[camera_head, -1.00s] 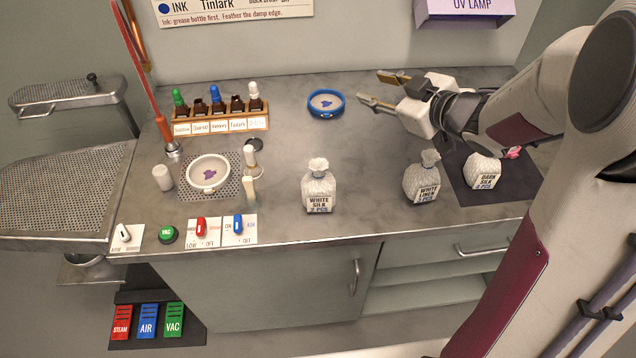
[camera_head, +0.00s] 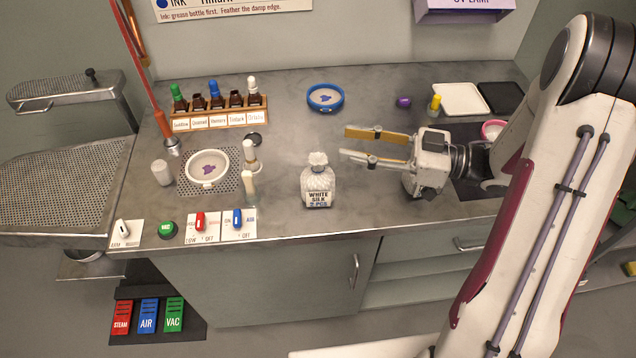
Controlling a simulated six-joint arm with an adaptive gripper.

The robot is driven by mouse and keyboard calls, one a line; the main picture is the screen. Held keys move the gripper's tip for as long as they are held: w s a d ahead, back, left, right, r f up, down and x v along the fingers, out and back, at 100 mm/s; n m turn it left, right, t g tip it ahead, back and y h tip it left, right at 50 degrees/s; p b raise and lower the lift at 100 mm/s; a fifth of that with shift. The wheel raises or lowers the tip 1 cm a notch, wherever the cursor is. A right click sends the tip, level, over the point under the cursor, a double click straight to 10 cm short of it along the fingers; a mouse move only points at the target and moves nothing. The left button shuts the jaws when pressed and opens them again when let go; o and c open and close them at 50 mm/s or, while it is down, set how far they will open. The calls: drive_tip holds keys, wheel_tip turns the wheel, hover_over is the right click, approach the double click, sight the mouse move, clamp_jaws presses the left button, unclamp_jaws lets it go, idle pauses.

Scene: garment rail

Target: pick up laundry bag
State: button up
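A white netted laundry bag (camera_head: 318,182) labelled "WHITE SILK 2 PCS" stands upright on the grey counter. My gripper (camera_head: 343,144) is open, with its two fingers pointing left. Its fingertips are just right of and behind the bag's top, apart from it as far as I can see. Nothing shows between the fingers. The body of my gripper and my arm cover the right part of the counter. A little white, possibly part of another bag, shows under the gripper body. The bag labelled "DARK SILK" is not visible.
A blue-rimmed dish (camera_head: 325,99) lies behind the bag. A rack of bottles (camera_head: 219,118), a white bowl (camera_head: 208,168) on a perforated plate and switches (camera_head: 219,226) are on the left. A yellow-capped bottle (camera_head: 434,104) and white tray (camera_head: 461,99) stand at the back right.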

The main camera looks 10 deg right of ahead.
idle(0.4)
approach(318, 166)
drive_tip(key=shift+w+a+f, duration=0.65)
drive_tip(key=shift+w+a, duration=0.4)
drive_tip(key=shift+w+a+r, duration=0.1)
drive_tip(key=shift+w+a, duration=0.1)
drive_tip(key=shift+a, duration=0.4)
drive_tip(key=shift+a, duration=0.1)
drive_tip(key=shift+x, duration=3)
clamp_jaws()
